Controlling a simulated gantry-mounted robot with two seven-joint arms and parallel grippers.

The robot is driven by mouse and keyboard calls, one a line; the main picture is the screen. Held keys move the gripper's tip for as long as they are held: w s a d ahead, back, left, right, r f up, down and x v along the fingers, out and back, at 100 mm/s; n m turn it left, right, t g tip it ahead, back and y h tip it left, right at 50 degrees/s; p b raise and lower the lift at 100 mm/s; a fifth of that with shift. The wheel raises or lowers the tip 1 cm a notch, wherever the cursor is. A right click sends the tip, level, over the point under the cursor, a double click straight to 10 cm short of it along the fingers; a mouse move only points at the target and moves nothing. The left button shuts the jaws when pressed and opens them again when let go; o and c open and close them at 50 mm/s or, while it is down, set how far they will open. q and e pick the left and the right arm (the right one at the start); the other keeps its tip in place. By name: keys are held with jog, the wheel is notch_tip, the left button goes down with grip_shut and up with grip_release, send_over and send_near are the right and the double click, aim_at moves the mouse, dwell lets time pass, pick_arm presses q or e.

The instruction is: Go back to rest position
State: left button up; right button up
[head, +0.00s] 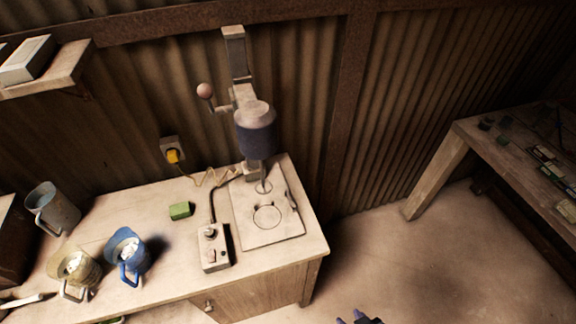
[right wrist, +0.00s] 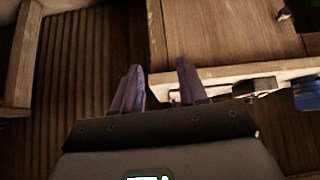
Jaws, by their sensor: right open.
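My right gripper (head: 360,318) shows only at the bottom edge of the head view, in front of the workbench and over the floor. In the right wrist view its two purple fingers (right wrist: 158,88) stand apart with nothing between them. My left gripper is in neither view.
A control box (head: 212,248), a green block (head: 180,210), a blue jug (head: 128,252), a yellowish jug (head: 78,268) and a grey jug (head: 52,208) stand on the workbench (head: 160,290). Another table (head: 470,132) with small items is at right. The floor (head: 410,260) between is clear.

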jog(key=s+d+r+m+g+h, duration=0.3)
jog(key=s+d+r+g, duration=0.1)
jog(key=s+d, duration=0.2)
notch_tip(320, 180, up, 26)
jog(key=p, duration=2.6)
jog(key=shift+w+n, duration=0.2)
jog(key=shift+n, duration=0.1)
jog(key=shift+a, duration=0.1)
